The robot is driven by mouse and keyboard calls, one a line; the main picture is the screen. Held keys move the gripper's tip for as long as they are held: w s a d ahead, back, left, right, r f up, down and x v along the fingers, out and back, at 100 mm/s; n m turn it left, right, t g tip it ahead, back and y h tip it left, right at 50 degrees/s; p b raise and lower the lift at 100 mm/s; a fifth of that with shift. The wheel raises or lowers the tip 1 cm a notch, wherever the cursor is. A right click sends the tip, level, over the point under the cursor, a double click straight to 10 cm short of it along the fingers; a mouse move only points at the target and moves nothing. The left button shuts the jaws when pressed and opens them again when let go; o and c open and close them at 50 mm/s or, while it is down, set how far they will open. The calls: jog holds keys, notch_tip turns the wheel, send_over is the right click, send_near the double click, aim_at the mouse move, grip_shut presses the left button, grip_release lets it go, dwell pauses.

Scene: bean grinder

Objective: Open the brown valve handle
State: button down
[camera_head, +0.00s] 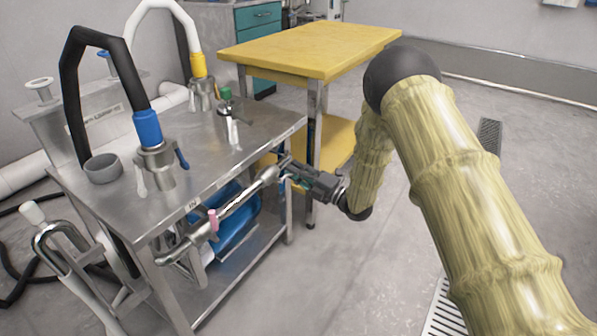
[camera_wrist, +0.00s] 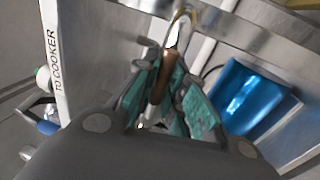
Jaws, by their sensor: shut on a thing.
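The brown valve handle (camera_wrist: 157,82) shows in the wrist view as a slim brown bar, lying between the teal-padded fingers of my gripper (camera_wrist: 163,88). The fingers are shut on it. In the head view my gripper (camera_head: 289,171) is at the far end of a metal pipe (camera_head: 240,198) along the front side of the steel table (camera_head: 215,150). The handle is hidden or too small to make out there. Part of the handle is covered by the fingers in the wrist view.
A yellow table (camera_head: 310,50) stands behind my gripper. A blue container (camera_head: 235,225) lies on the lower shelf, also seen in the wrist view (camera_wrist: 242,95). A small pink handle (camera_head: 213,220) sits on the pipe. Floor to the right is open beyond my arm.

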jog(key=shift+w+r, duration=0.1)
jog(key=shift+r, duration=0.05)
jog(key=c, duration=1.5)
grip_release()
jog(key=shift+o, duration=0.2)
jog(key=v, duration=1.2)
